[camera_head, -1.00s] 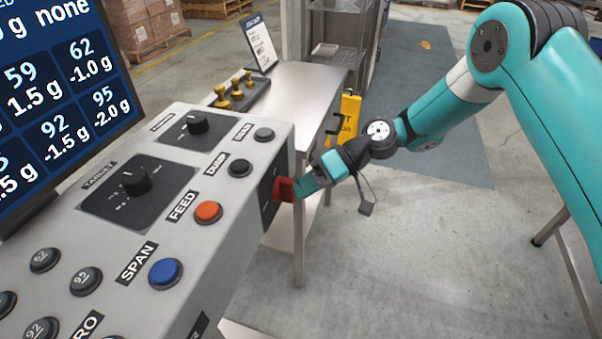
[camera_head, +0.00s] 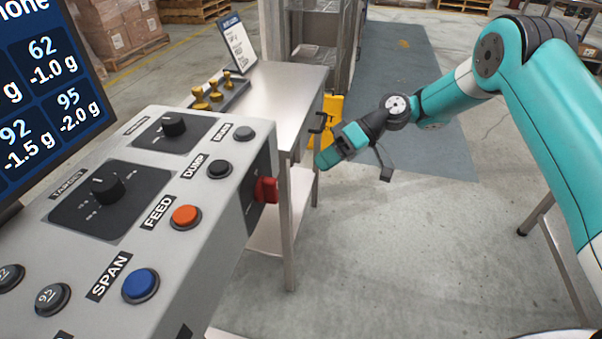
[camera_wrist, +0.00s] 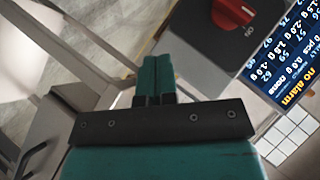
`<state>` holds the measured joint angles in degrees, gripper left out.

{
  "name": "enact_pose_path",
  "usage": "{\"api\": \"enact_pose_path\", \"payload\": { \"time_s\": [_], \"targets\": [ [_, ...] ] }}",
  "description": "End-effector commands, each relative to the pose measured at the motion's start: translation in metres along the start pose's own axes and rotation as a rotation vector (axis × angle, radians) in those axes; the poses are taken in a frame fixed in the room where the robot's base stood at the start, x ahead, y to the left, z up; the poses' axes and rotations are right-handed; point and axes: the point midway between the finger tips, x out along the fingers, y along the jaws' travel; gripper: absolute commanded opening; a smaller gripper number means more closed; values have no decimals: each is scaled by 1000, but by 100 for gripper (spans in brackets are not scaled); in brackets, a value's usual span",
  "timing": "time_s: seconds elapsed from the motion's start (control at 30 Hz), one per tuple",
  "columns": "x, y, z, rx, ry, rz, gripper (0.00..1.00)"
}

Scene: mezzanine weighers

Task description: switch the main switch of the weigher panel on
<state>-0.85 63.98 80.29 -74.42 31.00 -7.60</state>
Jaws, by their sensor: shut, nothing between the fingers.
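The weigher panel (camera_head: 215,270) is a grey box at the left in the head view. Its main switch (camera_head: 266,190) is a red rotary handle on a black plate on the panel's right side face. In the wrist view the red switch (camera_wrist: 234,12) is partly cut off at the top edge, with an upside-down ON label beside it. I cannot tell its exact setting. My gripper (camera_head: 322,162) is shut and empty, to the right of the switch and apart from it. Its closed fingertips show in the wrist view (camera_wrist: 156,62), left of and below the switch.
A steel table (camera_head: 285,95) stands behind the panel, with brass weights (camera_head: 208,95) and a sign (camera_head: 237,45) on it. A yellow floor sign (camera_head: 332,112) is behind my gripper. The panel's screen (camera_head: 45,85) is at left. Open floor lies right of the panel.

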Motion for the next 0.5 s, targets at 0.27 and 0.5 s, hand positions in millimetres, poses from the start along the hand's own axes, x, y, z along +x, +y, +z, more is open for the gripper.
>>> {"api": "enact_pose_path", "payload": {
  "time_s": [0.27, 0.5],
  "targets": [
    [-18, 10, 3, 1, -2, -2, 0],
    [-17, 10, 2, 0, -3, -2, 0]
  ]
}}
